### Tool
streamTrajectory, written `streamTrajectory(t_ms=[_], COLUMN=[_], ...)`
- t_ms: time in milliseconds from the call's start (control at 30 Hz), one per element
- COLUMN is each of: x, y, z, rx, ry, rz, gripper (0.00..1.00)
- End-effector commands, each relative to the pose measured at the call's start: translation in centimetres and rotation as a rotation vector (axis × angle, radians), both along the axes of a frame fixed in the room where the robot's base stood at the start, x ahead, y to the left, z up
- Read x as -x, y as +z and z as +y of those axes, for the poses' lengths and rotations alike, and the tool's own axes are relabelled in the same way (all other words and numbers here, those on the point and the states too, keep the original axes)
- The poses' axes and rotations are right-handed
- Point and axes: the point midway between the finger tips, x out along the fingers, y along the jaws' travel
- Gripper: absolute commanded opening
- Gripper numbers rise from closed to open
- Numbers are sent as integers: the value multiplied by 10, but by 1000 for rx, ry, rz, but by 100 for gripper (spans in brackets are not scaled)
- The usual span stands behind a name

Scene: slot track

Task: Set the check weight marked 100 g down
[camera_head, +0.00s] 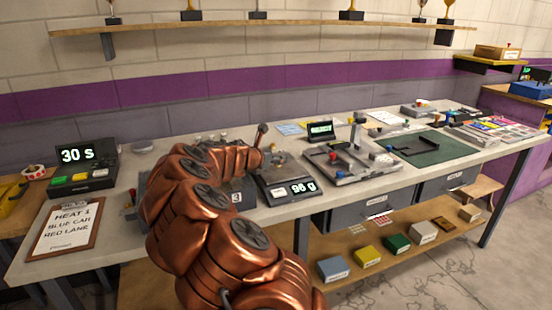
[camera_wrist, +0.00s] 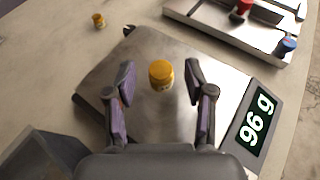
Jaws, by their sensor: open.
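A small brass-yellow check weight (camera_wrist: 161,74) stands upright on the steel pan of the scale (camera_wrist: 95,95) in the wrist view; its marking is not legible. My gripper (camera_wrist: 160,68) is open, with one finger on each side of the weight and a visible gap to both. The scale's display (camera_wrist: 256,123) reads 96 g, and it reads the same in the head view (camera_head: 303,187). There my copper arm covers part of the scale, and I cannot make out the weight.
A second, smaller brass weight (camera_wrist: 99,20) stands on the bench beyond the pan. A metal fixture with red and blue knobs (camera_head: 350,160) sits right of the scale. A timer (camera_head: 86,165) showing 30 S and a clipboard (camera_head: 64,228) are at the left.

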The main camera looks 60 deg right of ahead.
Motion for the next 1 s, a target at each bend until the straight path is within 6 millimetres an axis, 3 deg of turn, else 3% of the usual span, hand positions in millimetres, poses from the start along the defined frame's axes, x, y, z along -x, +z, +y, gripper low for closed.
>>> streamTrajectory(t_ms=[700,1000], x=[3,4], y=[36,42], z=[86,101], rx=[1,0], ry=[1,1], rz=[-1,-3], gripper=[54,54])
